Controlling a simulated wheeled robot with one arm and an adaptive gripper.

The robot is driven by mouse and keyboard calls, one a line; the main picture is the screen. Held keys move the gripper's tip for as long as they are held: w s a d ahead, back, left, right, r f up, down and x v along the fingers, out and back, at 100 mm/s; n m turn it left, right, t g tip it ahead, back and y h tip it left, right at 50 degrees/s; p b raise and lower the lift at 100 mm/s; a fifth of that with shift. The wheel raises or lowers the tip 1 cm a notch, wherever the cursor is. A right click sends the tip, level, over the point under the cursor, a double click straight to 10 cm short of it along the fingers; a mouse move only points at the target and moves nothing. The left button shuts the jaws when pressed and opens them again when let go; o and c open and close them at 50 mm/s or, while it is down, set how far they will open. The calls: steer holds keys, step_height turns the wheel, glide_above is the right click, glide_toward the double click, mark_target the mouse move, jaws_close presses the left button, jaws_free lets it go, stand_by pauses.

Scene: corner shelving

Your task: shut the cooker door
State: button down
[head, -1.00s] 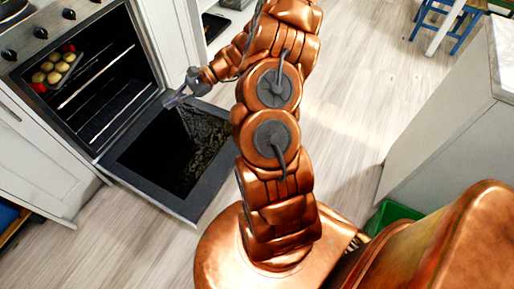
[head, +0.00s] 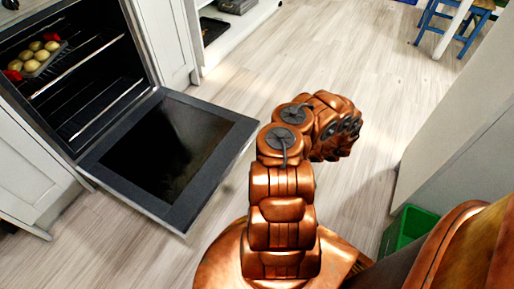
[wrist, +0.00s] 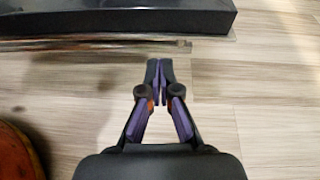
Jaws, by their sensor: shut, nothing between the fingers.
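The cooker door (head: 117,186) hangs open, folded down in front of the oven (head: 90,108), with its dark glass panel facing up. In the wrist view, a dark bar (wrist: 115,18) that looks like the door's outer edge runs across the top left, with a thin rail beside it. My gripper (wrist: 160,66) is shut and empty, its fingertips together over the wooden floor, a short way from that edge and apart from it. In the head view my gripper is hidden behind my folded arm, right of the door.
A tray of round food (head: 42,58) sits on a rack inside the oven. White cabinets flank the cooker. A grey counter (head: 455,150) and a green bin (head: 408,229) stand at the right. A blue stool (head: 462,22) is at the back. The floor between is clear.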

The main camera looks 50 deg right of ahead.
step_height(320, 180, down, 3)
steer(key=s+d+m, duration=0.1)
steer(key=s, duration=0.1)
steer(key=d+f+b+x, duration=0.1)
steer(key=b+x, duration=0.3)
steer(key=x, duration=0.5)
steer(key=shift+h, duration=0.4)
steer(key=shift+w+a+r+b, duration=0.1)
steer(key=shift+r+b, duration=0.1)
steer(key=shift+r, duration=0.85)
steer(key=shift+w+a+r+b, duration=0.1)
steer(key=shift+r+b, duration=0.1)
steer(key=shift+r, duration=0.9)
